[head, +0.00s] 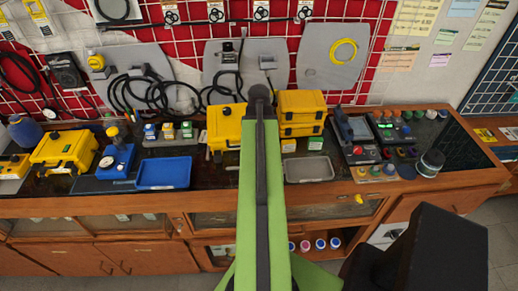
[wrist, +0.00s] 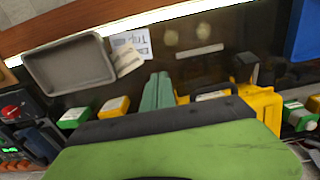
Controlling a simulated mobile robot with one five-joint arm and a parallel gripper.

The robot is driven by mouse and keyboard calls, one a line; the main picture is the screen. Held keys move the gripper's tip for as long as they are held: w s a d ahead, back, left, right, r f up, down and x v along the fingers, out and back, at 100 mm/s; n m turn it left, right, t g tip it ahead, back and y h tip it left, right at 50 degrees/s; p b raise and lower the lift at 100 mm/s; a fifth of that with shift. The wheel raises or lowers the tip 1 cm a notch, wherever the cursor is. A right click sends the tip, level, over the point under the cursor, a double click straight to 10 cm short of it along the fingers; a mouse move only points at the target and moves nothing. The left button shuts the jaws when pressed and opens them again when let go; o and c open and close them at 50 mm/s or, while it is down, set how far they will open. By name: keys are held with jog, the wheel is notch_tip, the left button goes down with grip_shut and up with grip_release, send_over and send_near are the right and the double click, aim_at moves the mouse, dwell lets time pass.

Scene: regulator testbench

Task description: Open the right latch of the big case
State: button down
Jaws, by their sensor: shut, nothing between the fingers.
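A yellow case (head: 225,128) stands on the dark bench top, partly hidden behind my arm in the head view. In the wrist view a yellow case (wrist: 258,104) with a dark handle shows just right of my gripper (wrist: 158,80). My gripper's greenish fingers are together and empty, beside the case; whether they touch it I cannot tell. Another yellow case (head: 62,150) sits at the bench's left, and smaller yellow cases (head: 302,104) are stacked right of my arm. Which one is the big case is not clear, and its right latch cannot be made out.
A blue tray (head: 164,173) lies left of my arm and a grey tray (head: 309,169) right of it; the grey tray (wrist: 69,64) also shows in the wrist view. Small green-and-white boxes (wrist: 74,117) stand near my gripper. Panels with cables stand behind the bench.

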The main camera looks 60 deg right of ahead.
notch_tip(320, 180, up, 5)
jog(key=p, duration=0.4)
jog(key=shift+r+p, duration=0.2)
jog(key=shift+p, duration=0.1)
jog(key=w+a+f+n+b, duration=0.2)
jog(key=w+a+n, duration=0.1)
jog(key=w+a, duration=0.8)
jog(key=w+a+f+n+b, duration=0.2)
jog(key=w+a+n, duration=0.1)
jog(key=w+a, duration=0.75)
jog(key=a+f+n+b, duration=0.1)
jog(key=a+n, duration=0.1)
jog(key=a, duration=1.1)
jog(key=w+a+f+n+b, duration=0.1)
jog(key=a+n, duration=0.1)
jog(key=a, duration=1)
jog(key=shift+w+a+f+n, duration=0.25)
jog(key=shift+w+a+n, duration=0.05)
jog(key=shift+a+n, duration=0.1)
